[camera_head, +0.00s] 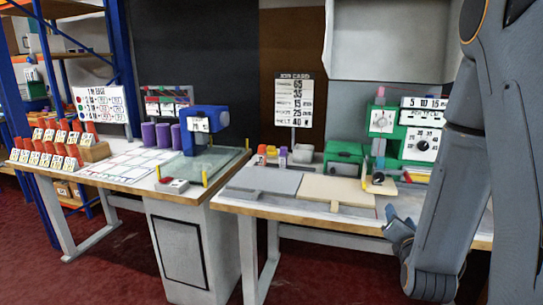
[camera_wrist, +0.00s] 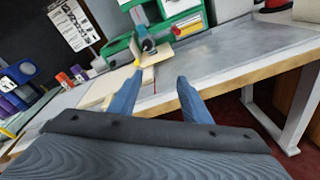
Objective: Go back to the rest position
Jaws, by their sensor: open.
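My gripper (camera_wrist: 157,95) is open in the wrist view, its two blue-grey fingers apart with nothing between them. It points toward the front edge of the right workbench (camera_wrist: 222,72). In the head view my gripper (camera_head: 392,222) shows at the lower right, by the bench's front edge, partly hidden by my own arm. A green machine (camera_head: 410,135) with white dial panels stands on that bench beyond my gripper. A beige board (camera_head: 335,190) and a grey board (camera_head: 263,180) lie flat to its left.
A left table (camera_head: 120,182) bears a blue machine (camera_head: 204,125), purple cylinders (camera_head: 157,135) and a rack of orange-topped cards (camera_head: 50,148). A job card (camera_head: 294,100) stands behind the right bench. Blue shelving (camera_head: 122,60) is at the far left. Red floor (camera_head: 110,265) lies open in front.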

